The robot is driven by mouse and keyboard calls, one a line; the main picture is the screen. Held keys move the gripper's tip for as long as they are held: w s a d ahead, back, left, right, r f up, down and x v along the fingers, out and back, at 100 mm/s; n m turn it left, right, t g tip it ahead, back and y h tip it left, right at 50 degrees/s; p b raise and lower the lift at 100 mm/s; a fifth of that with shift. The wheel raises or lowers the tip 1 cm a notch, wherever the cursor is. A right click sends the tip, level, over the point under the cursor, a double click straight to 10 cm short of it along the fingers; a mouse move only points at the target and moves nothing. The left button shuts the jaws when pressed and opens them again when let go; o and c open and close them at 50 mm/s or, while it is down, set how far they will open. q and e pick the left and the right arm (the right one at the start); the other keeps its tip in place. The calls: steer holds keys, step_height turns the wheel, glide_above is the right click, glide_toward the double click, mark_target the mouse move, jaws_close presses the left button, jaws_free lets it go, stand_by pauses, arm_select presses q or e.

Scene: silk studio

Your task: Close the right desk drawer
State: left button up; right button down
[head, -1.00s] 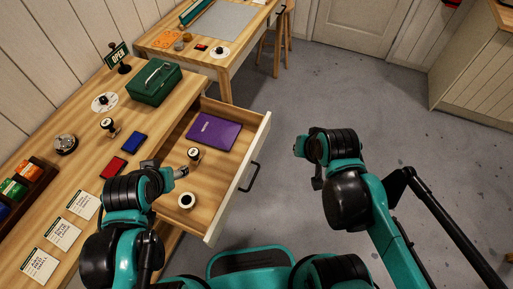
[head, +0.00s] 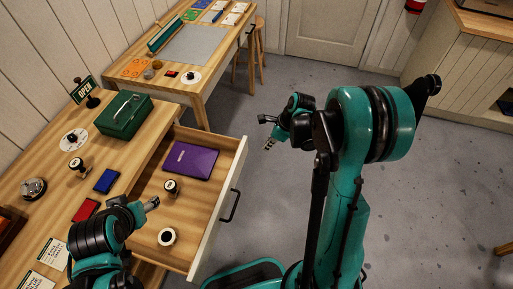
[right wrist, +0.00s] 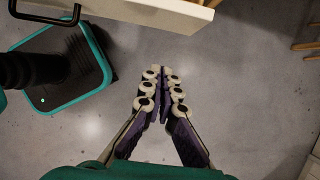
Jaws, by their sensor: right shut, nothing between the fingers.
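The right desk drawer (head: 212,222) is pulled far out from the wooden desk, with a pale front and a dark bar handle (head: 230,206). It holds a purple notebook (head: 190,161), a stamp (head: 172,187) and a small round jar (head: 167,237). My right gripper (head: 268,143) is shut and empty, in the air to the right of the drawer front and apart from it. In the right wrist view its fingers (right wrist: 160,97) meet over bare floor, with the drawer front (right wrist: 150,12) beyond them. My left gripper (head: 152,203) is over the drawer's near left part; its fingers are too small to judge.
The desktop holds a green cash box (head: 124,115), a bell (head: 33,188), ink pads (head: 107,180) and cards (head: 54,253). A second table (head: 208,45) with a grey mat stands behind.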

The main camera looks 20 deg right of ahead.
arm_select(q)
step_height(320, 180, down, 4)
steer(key=b, duration=0.4)
steer(key=shift+f, duration=0.15)
arm_select(e)
steer(key=w+a+f, duration=0.4)
steer(key=a+f, duration=0.2)
steer(key=f, duration=0.2)
steer(key=shift+w+f, duration=0.2)
steer(key=shift+a, duration=0.1)
